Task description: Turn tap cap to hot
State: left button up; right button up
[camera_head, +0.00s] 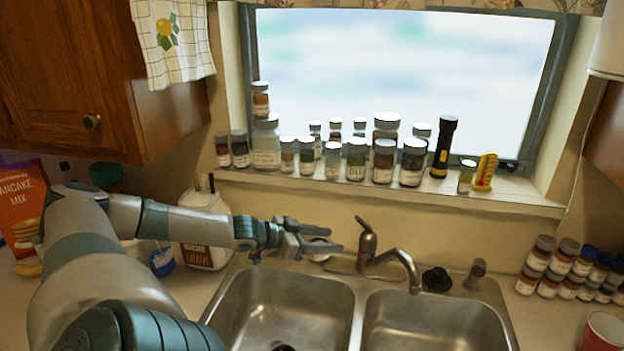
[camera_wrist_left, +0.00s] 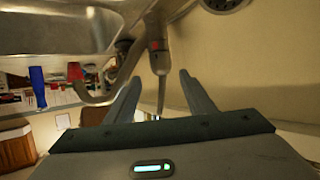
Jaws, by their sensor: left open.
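The tap (camera_head: 366,250) is brown metal and stands behind the double sink, its spout curving over to the right. Its cap with the lever (camera_head: 362,224) points up and slightly left. In the left wrist view the tap cap (camera_wrist_left: 157,46) shows a small red mark, and its thin lever (camera_wrist_left: 161,95) appears between the two fingers. My left gripper (camera_head: 335,239) is open just left of the tap, fingers pointing right toward it. In the wrist view the open gripper (camera_wrist_left: 160,77) holds nothing; contact with the lever cannot be told. My right gripper is not in view.
The double sink (camera_head: 356,325) lies in front of the tap. A black stopper (camera_head: 436,279) and a small fixture (camera_head: 475,274) stand to its right. Several jars (camera_head: 384,160) line the window sill above. A white jug (camera_head: 205,225) stands behind my left arm.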

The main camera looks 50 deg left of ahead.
pick_arm(q)
jog(key=p+v, duration=0.2)
jog(key=v, duration=0.2)
jog(key=shift+s, duration=0.2)
jog(key=shift+s+a, duration=0.1)
dwell(0.7)
